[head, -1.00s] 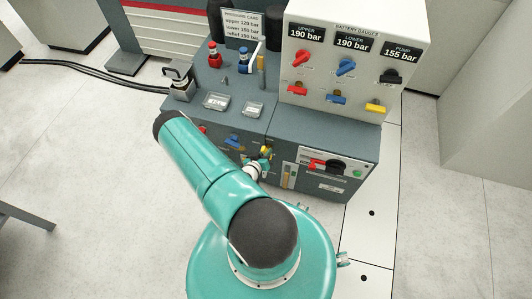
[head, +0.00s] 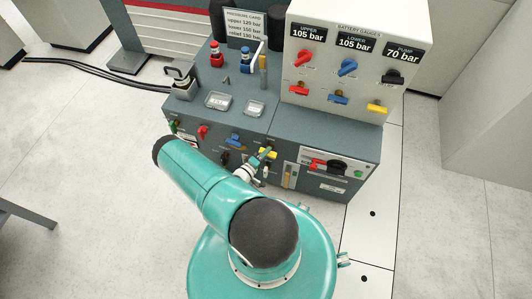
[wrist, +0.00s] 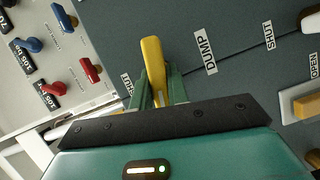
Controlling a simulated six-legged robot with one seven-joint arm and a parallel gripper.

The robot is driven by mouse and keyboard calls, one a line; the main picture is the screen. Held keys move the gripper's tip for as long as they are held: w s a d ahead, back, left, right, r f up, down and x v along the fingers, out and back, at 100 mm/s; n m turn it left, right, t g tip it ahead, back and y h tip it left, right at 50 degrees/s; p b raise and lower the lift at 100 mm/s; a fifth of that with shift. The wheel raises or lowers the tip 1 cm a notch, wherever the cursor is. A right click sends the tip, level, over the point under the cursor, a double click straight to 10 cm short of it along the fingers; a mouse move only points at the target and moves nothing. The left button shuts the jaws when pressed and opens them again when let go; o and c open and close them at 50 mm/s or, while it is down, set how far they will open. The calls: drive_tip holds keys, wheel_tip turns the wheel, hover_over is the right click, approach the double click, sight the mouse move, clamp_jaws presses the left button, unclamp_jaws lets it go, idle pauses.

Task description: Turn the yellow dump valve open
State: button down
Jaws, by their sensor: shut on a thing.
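The yellow dump valve handle (wrist: 153,62) stands between the green fingers of my gripper (wrist: 158,88) in the wrist view. My gripper is shut on it. A "DUMP" label (wrist: 205,50) lies just right of the handle, and a "SHUT" label (wrist: 127,84) is to its left. In the head view the yellow handle (head: 268,153) shows on the front of the grey console, with my gripper (head: 262,156) at it. The handle's base is hidden by the fingers in the wrist view.
The gauge panel (head: 355,22) reads upper 105, lower 105 and pump 70 bar. Red (head: 203,131) and blue (head: 232,139) handles sit left of the dump valve. A red-and-black switch (head: 330,165) is to its right.

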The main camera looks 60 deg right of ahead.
drive_tip(key=shift+f+n+g+h, duration=0.15)
drive_tip(key=shift+n+g+h, duration=0.15)
drive_tip(key=shift+n, duration=0.7)
drive_tip(key=c, duration=1.4)
unclamp_jaws()
drive_tip(key=shift+o, duration=0.2)
drive_tip(key=v, duration=1.4)
drive_tip(key=shift+s, duration=0.1)
